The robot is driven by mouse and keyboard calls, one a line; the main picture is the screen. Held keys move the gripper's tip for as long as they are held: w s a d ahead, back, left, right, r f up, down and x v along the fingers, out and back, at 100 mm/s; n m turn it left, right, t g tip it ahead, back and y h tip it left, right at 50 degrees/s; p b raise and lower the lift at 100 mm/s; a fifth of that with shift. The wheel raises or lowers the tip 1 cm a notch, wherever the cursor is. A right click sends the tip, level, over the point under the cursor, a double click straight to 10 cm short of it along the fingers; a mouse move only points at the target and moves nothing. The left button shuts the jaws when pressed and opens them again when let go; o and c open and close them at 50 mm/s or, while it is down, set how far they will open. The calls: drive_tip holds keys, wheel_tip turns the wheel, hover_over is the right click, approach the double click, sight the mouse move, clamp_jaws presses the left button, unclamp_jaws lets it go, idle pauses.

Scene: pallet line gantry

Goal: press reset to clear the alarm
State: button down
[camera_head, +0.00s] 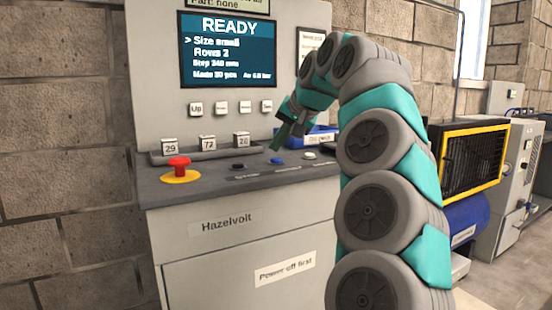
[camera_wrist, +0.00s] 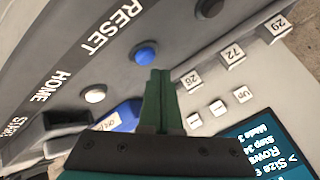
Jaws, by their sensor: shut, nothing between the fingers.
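The blue reset button (camera_head: 276,161) is on the sloped grey top of the control cabinet, between a black button (camera_head: 238,167) and a white one (camera_head: 309,155). In the wrist view the blue button (camera_wrist: 145,56) has the label RESET (camera_wrist: 113,28) beside it. My gripper (camera_head: 277,149) points down with its green fingers closed and empty, a little above the blue button. In the wrist view its fingertips (camera_wrist: 160,73) show close beside the button; I cannot tell the exact gap. The screen (camera_head: 228,50) reads READY, with size, rows and other settings; no alarm text is visible on it.
A red mushroom button (camera_head: 179,167) on a yellow base is at the panel's left. Numbered blocks (camera_head: 208,142) stand in a tray behind the buttons. The white button (camera_wrist: 95,95) is labelled HOME. A blue bin (camera_head: 321,136) is behind, partly hidden by my arm.

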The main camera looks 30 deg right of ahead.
sight(278, 159)
drive_tip(key=shift+r+p, duration=1.25)
drive_tip(key=shift+r, duration=0.25)
drive_tip(key=shift+r+p, duration=0.3)
drive_tip(key=shift+r, duration=0.7)
